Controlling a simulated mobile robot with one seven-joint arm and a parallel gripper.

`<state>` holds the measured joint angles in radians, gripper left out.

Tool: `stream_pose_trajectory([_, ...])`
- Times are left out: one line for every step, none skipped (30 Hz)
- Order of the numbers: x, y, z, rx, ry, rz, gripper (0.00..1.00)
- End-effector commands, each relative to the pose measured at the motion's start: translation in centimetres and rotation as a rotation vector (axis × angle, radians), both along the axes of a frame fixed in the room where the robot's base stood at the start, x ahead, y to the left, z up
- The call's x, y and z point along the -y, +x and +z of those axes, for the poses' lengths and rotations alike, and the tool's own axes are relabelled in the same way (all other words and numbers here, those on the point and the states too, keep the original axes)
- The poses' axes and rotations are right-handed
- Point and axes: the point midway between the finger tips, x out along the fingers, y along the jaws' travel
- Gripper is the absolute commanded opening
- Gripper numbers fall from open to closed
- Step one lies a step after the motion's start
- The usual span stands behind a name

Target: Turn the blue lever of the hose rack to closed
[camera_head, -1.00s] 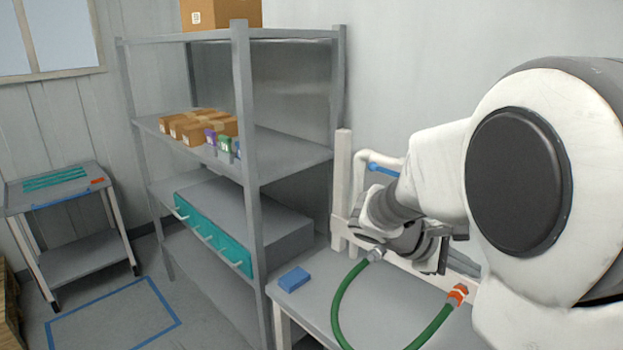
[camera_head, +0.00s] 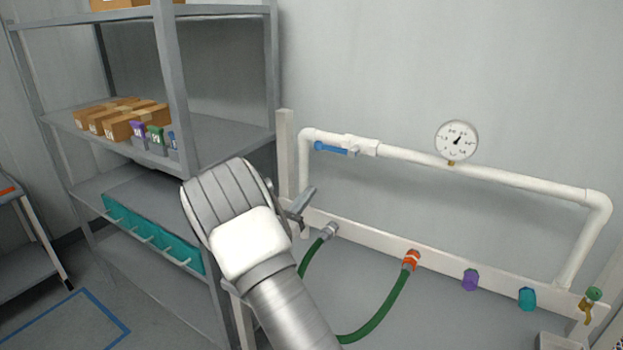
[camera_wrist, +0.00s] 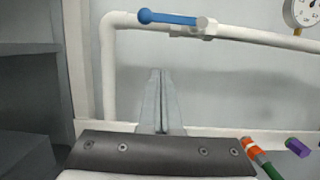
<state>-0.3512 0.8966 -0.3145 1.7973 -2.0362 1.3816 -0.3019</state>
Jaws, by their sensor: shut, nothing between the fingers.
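The blue lever (camera_head: 331,148) sits on a valve in the upper white pipe of the hose rack (camera_head: 520,183), near the pipe's left corner. The lever lies along the pipe, with its rounded end to the left. In the wrist view the blue lever (camera_wrist: 166,17) is at the top, above and beyond my fingers. My gripper (camera_head: 303,201) is below and left of the lever in the head view, apart from it. In the wrist view my gripper (camera_wrist: 157,76) points up the picture with its two fingers together and nothing between them.
A round gauge (camera_head: 457,140) stands on the pipe right of the lever. A green hose (camera_head: 385,310) joins a grey fitting and an orange fitting (camera_head: 411,259) on the lower board. Purple and teal caps sit further right. A grey shelf (camera_head: 175,75) stands close on the left.

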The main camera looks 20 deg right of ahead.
Motion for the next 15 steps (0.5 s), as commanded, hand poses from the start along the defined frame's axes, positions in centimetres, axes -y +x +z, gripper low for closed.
stream_pose_trajectory([0.8,0.4,0.4,0.001,0.001,-0.004,0.0])
stream_pose_trajectory([1.2,0.7,0.5,0.001,0.001,-0.005,0.0])
stream_pose_trajectory([1.8,1.1,0.7,0.003,0.001,-0.006,0.0])
stream_pose_trajectory([2.3,1.5,0.9,0.001,0.001,-0.006,0.0])
stream_pose_trajectory([2.8,1.9,1.1,0.002,0.001,-0.006,0.0])
stream_pose_trajectory([3.6,2.4,1.3,0.001,0.001,-0.007,0.0])
stream_pose_trajectory([4.0,2.8,1.5,0.003,0.001,-0.007,0.0])
stream_pose_trajectory([4.5,3.2,1.6,0.001,0.001,-0.007,0.0])
stream_pose_trajectory([5.2,3.7,1.8,0.001,0.001,-0.006,0.0])
stream_pose_trajectory([5.7,4.1,2.0,0.002,0.002,-0.007,0.0])
stream_pose_trajectory([6.2,4.5,2.2,0.003,0.002,-0.006,0.0])
stream_pose_trajectory([6.8,5.0,2.3,0.002,0.003,-0.005,0.0])
stream_pose_trajectory([7.2,5.3,2.5,0.002,0.001,-0.006,0.0])
stream_pose_trajectory([7.1,5.3,3.2,0.003,0.003,-0.004,0.0])
stream_pose_trajectory([7.0,5.3,4.0,0.003,0.004,-0.003,0.0])
